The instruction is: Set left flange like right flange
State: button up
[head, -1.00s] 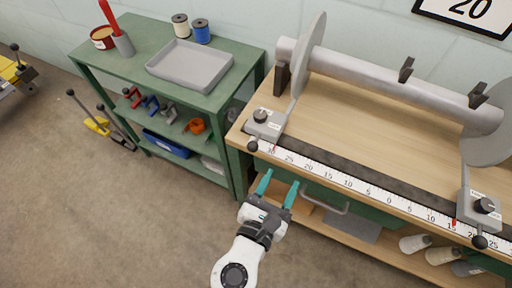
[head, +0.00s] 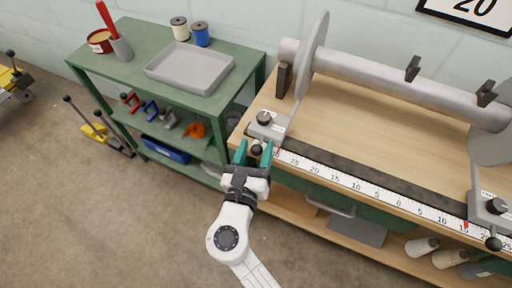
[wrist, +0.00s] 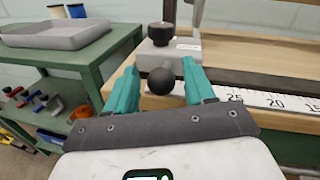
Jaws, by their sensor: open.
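The left flange (head: 313,55) is a grey disc on the roller at the left of the bench. Its grey clamp block (head: 268,125) with a black knob sits at the left end of the scale (head: 350,182). A black ball handle (wrist: 161,80) juts from the block's front. My gripper (head: 254,152) is open, its teal fingers on either side of the ball, not closed on it. The block's scale reading is hidden by my gripper. The right flange (head: 492,140) has its block (head: 490,207) near 15 to 20 on the right side, by a red mark (head: 466,224).
A green shelf (head: 140,75) with a grey tray (head: 190,68) stands left of the bench. A drawer handle (head: 330,208) juts below the bench edge. Cones of thread (head: 421,246) lie on the lower shelf. A sign reading 20 hangs on the wall.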

jog(key=shift+w+d, duration=0.1)
jog(key=shift+w, duration=0.2)
jog(key=shift+c, duration=0.5)
grip_shut()
